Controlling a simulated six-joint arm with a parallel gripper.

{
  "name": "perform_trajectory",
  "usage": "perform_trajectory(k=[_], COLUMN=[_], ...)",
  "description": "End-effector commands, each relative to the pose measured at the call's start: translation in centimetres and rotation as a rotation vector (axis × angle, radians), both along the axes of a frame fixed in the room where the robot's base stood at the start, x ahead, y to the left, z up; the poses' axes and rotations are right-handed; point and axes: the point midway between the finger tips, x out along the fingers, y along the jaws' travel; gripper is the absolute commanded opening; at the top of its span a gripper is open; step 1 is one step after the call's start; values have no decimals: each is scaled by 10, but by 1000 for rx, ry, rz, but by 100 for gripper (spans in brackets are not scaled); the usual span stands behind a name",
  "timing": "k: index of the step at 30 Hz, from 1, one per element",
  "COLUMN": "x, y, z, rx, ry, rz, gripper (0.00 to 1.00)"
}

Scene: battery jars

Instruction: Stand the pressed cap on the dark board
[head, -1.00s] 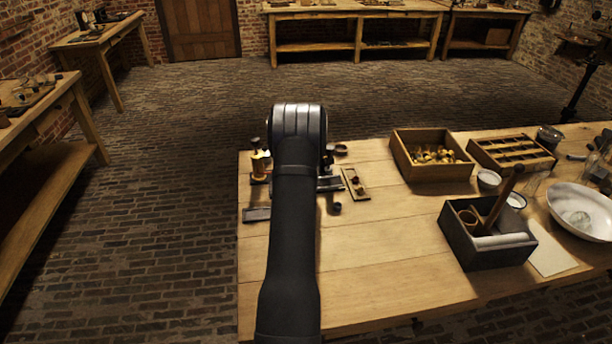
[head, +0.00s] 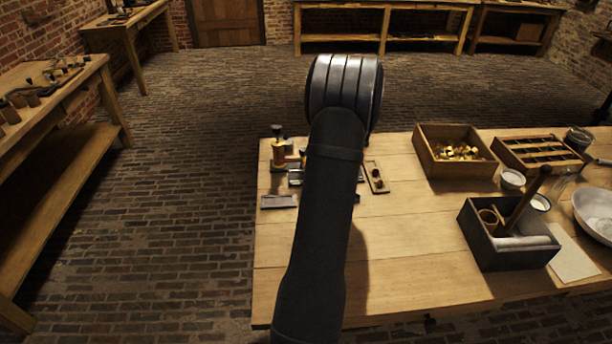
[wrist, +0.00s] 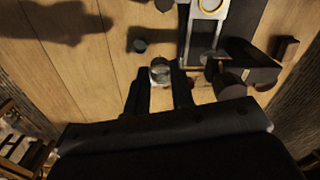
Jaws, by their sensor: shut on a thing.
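My gripper (wrist: 162,92) points down over the table, its two dark fingers close around a small pale, shiny round piece that looks like the pressed cap (wrist: 160,70). The cap is at the fingertips, above the wood. In the head view my arm hides the gripper and cap. A flat dark grey board (head: 279,201) lies near the table's left edge, left of my arm.
A small wooden strip (head: 377,178) with red and dark bits lies right of my arm. A wooden box of brass pieces (head: 425,160), a slotted tray (head: 538,152) and a dark caddy (head: 485,245) stand further right. The table's front middle is clear.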

Motion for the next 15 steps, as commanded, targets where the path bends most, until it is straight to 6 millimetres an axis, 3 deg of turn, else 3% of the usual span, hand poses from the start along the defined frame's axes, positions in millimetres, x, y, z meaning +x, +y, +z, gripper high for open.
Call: perform_trajectory(k=[3,9,15], x=[-14,-48,-72], y=[45,114,151], z=[-2,-9,-14], rx=[1,0,-1], ry=[1,1,0], rz=[7,4,-1], gripper=[1,1,1])
